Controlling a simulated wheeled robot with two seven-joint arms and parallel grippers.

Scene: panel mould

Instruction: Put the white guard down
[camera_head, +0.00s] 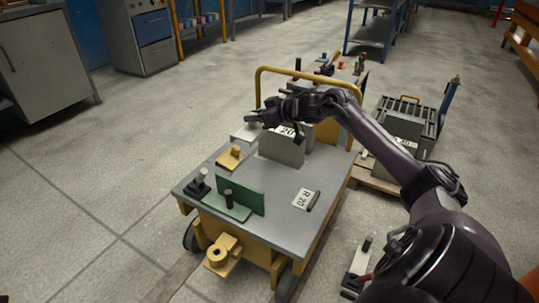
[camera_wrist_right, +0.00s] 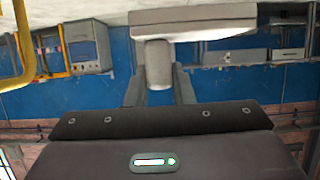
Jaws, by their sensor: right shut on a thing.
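The white guard (camera_head: 243,132) shows as a pale flat piece just below my right gripper (camera_head: 259,117), over the far left part of the grey cart top (camera_head: 268,219). In the right wrist view the guard is a pale plate (camera_wrist_right: 200,18) with a round stub (camera_wrist_right: 157,65) between the two dark fingers (camera_wrist_right: 158,90). My right gripper is shut on this stub. I cannot tell whether the guard touches the cart top. My left gripper is not in view.
A grey upright panel (camera_head: 281,150) stands right beside the gripper. A yellow block (camera_head: 233,157), a green bracket (camera_head: 240,197) and an R 20 plate (camera_head: 303,198) lie on the cart. A yellow rail (camera_head: 305,73) rises behind.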

